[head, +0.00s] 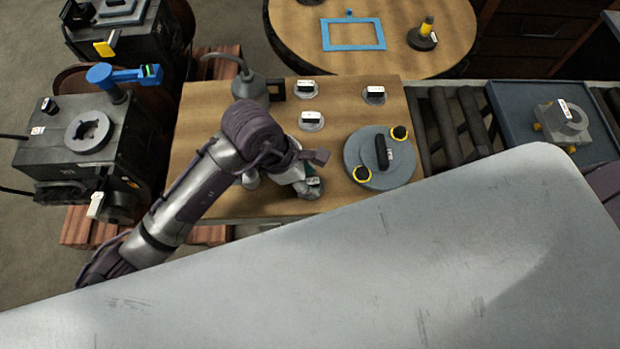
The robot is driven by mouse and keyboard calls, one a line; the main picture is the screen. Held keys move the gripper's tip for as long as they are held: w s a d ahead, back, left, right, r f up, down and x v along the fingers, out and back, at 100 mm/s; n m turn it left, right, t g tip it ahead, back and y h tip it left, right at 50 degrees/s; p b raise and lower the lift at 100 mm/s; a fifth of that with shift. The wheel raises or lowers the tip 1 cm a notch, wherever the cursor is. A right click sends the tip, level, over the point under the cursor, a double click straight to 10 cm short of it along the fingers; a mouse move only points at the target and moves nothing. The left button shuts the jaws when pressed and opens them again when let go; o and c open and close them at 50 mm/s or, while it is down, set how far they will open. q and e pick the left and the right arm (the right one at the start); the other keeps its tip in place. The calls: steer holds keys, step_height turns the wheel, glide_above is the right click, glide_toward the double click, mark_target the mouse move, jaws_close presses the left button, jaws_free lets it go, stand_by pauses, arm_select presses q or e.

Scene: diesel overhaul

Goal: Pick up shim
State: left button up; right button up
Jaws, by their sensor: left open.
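Small round grey discs with black-and-white tags, which look like shims, lie on the wooden bench top (225,130). One shim (306,95) is at the back, another (376,101) is to its right, and a third (311,126) is nearer the middle. My left gripper (306,186) is low over the front of the bench, open. A further tagged disc (314,182) shows at its fingers, partly hidden by them. I cannot tell whether the fingers touch it. My right gripper is not in view.
A grey round plate (358,147) with a black handle and two yellow-ringed knobs stands right of the gripper. An oil can (249,88) is at the back left. Dark engine blocks (60,140) stand left. A roller conveyor (450,120) with a blue-grey tray (510,101) lies right.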

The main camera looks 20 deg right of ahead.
arm_select(q)
jaws_close()
stand_by(0.4)
